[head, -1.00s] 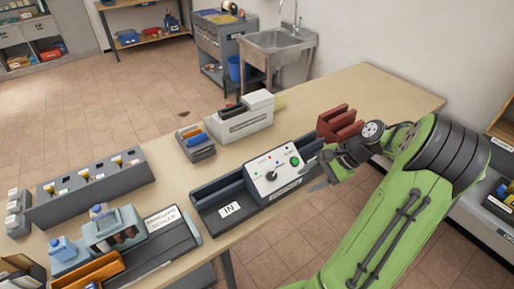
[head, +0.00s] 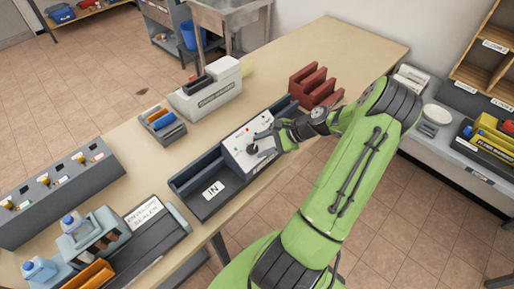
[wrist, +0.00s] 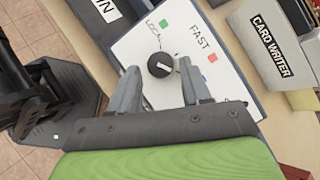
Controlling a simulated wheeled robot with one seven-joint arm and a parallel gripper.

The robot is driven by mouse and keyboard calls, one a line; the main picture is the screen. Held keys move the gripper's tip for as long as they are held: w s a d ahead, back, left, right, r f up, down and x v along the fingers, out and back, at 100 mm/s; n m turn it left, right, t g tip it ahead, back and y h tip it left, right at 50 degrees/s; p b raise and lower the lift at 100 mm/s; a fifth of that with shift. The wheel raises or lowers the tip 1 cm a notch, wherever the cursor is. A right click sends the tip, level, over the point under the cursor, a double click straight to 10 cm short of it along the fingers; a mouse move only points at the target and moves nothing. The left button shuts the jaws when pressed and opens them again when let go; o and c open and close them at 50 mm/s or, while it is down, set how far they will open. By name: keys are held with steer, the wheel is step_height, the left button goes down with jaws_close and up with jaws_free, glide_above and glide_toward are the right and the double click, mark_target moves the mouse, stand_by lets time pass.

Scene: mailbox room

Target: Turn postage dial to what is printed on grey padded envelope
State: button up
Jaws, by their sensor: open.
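The postage dial (wrist: 160,65) is a round black knob with a white pointer line on a white panel (wrist: 232,62). In the wrist view, "LOCAL" with a green mark and "FAST" with a red mark are printed around it. The dial (head: 252,149) also shows in the head view on the panel of the grey machine (head: 206,171). My gripper (wrist: 157,70) is open, its two fingertips on either side of the dial; I cannot tell whether they touch it. In the head view my gripper (head: 264,141) is at the panel and partly covers it. I see no grey padded envelope.
A "CARD WRITER" box (wrist: 272,45) stands beside the panel in the wrist view. On the table are a red rack (head: 315,88), a white-grey machine (head: 207,92), a small tray (head: 162,127) and an envelope sealer (head: 148,235). Bare table lies towards the far end.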

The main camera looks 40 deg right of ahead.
mark_target(253, 149)
steer(key=x, duration=0.2)
steer(key=shift+w+a+f, duration=0.15)
steer(key=shift+w+f, duration=0.05)
steer(key=shift+w, duration=0.05)
steer(key=shift+s, duration=0.1)
steer(key=c, duration=0.8)
steer(key=shift+o, duration=0.2)
steer(key=shift+r+n, duration=0.1)
steer(key=shift+n, duration=0.3)
steer(key=n+g+p, duration=0.1)
steer(key=n+g, duration=0.1)
steer(key=n, duration=0.2)
steer(key=shift+n+g, duration=0.4)
steer(key=n+g, duration=0.1)
steer(key=n, duration=0.2)
steer(key=n+g+h+b, duration=0.1)
steer(key=n, duration=0.1)
steer(key=shift+w+a+r+n+h, duration=0.1)
steer(key=shift+w+n+h, duration=0.2)
steer(key=shift+n, duration=0.1)
steer(key=shift+g, duration=0.3)
